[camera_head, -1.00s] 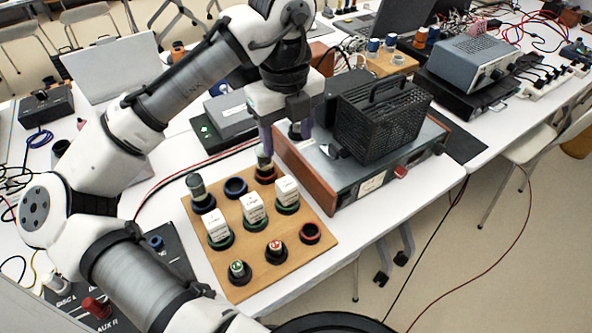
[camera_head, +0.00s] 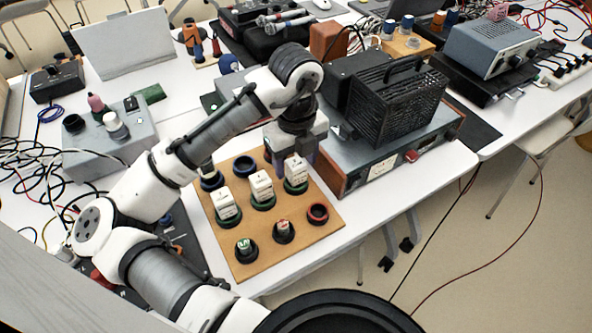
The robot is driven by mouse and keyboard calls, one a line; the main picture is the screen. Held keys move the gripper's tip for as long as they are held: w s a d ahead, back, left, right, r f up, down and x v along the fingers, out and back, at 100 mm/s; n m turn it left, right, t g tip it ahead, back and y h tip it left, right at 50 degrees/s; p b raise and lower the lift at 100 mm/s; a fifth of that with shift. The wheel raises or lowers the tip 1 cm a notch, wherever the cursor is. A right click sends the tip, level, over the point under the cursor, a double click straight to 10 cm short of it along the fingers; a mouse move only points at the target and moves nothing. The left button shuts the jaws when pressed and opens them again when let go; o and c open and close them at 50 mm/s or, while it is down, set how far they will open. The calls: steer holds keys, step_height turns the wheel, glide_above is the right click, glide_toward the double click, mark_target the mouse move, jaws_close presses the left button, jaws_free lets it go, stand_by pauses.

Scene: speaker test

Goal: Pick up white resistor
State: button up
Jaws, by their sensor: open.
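Three white block-shaped resistors with small dark print stand upright in green rings on a wooden board (camera_head: 312,238): a left one (camera_head: 224,205), a middle one (camera_head: 261,186) and a right one (camera_head: 296,171). My gripper (camera_head: 291,158) points down at the board's back right corner, right at the right resistor. Its jaws are open, with a finger showing on each side behind that block's top. I cannot tell whether they touch it. The gripper and arm hide the board's back right ring and part of the back left one.
A black mesh-cased device (camera_head: 392,103) on a wood-sided instrument (camera_head: 400,160) stands close to the right of my gripper.

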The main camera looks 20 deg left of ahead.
mark_target(295, 162)
steer(key=shift+f, duration=0.4)
steer(key=c, duration=1.1)
steer(key=shift+r, duration=0.15)
step_height(295, 162, up, 20)
steer(key=shift+a+f+p, duration=0.1)
steer(key=shift+p, duration=0.65)
